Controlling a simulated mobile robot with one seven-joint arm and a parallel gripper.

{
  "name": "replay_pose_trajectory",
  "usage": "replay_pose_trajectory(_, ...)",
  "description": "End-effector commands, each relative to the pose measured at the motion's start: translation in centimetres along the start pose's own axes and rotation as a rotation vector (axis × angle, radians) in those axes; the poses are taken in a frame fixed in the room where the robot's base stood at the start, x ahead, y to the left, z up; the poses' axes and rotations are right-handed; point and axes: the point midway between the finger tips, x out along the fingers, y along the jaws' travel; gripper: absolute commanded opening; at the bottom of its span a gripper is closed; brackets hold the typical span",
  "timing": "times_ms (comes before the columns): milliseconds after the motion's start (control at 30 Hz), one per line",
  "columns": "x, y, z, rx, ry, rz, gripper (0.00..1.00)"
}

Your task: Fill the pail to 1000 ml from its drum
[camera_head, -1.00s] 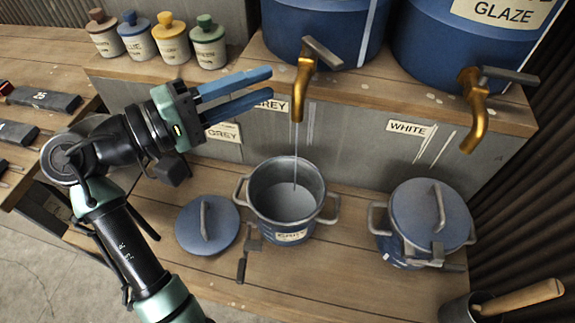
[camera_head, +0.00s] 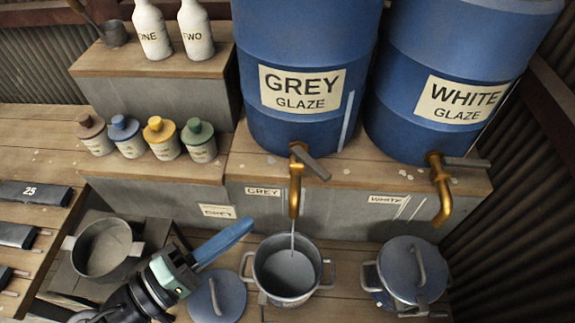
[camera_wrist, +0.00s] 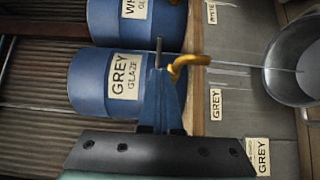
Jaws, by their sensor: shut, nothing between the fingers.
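The grey drum (camera_head: 305,40), blue with a GREY GLAZE label, stands on the raised shelf. A thin grey stream falls from its brass tap (camera_head: 295,190) into the open pail (camera_head: 290,299) below. The tap's dark lever (camera_head: 314,163) points out to the right and front. Grey liquid covers the pail's inside bottom; I cannot read its level. My gripper (camera_head: 249,223) is shut and empty, left of the tap and pail, apart from both in the head view. The wrist view shows the fingers (camera_wrist: 161,75) in front of the drum, with the stream and pail at right.
The pail's lid (camera_head: 217,298) lies left of it. The white drum (camera_head: 450,70) and a lidded pail (camera_head: 410,272) stand at right. Several small jars (camera_head: 160,138) are on the left shelf, with a metal pot (camera_head: 104,248) below. The wall closes the right side.

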Motion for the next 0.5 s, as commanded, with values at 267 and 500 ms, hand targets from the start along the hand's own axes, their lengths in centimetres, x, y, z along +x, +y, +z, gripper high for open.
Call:
replay_pose_trajectory(267,5.3,0.3,0.1,-0.003,-0.006,-0.001,0.0)
replay_pose_trajectory(500,10.2,0.3,0.0,-0.001,-0.003,-0.001,0.0)
